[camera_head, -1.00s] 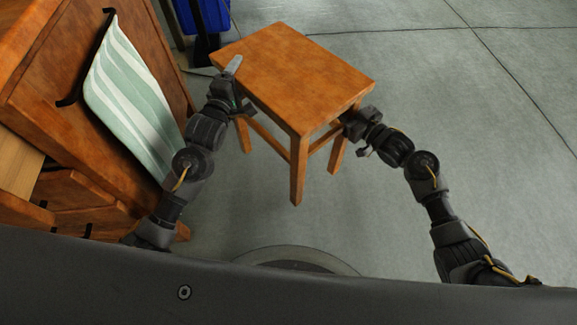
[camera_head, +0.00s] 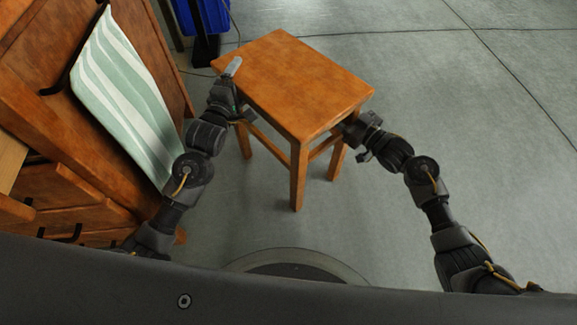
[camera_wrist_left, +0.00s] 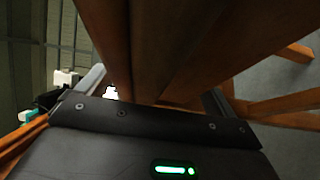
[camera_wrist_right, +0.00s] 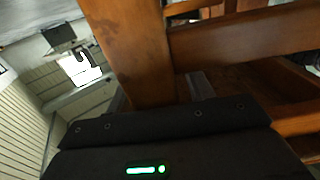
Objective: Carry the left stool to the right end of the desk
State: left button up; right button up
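The wooden stool (camera_head: 300,78) stands upright in front of me in the head view, its square seat on top and its legs below. My left gripper (camera_head: 234,75) is at the left edge of the seat. In the left wrist view its fingers (camera_wrist_left: 155,92) lie either side of the stool's wood. My right gripper (camera_head: 350,128) is under the seat's right corner. In the right wrist view its fingers (camera_wrist_right: 160,95) lie either side of a stool leg (camera_wrist_right: 135,45). Both grippers look shut on the stool. I cannot tell whether its feet touch the floor.
Wooden furniture with drawers (camera_head: 75,190), perhaps the desk, stands close on the left beside my left arm. A green-and-white striped towel (camera_head: 125,95) hangs on it. A blue object (camera_head: 203,15) stands behind the stool. The grey floor to the right is clear.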

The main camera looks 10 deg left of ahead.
pick_arm(q)
jog(key=shift+s, duration=0.1)
jog(key=s+a, duration=0.2)
jog(key=s, duration=0.9)
jog(key=shift+s, duration=0.3)
pick_arm(e)
jog(key=v, duration=1.2)
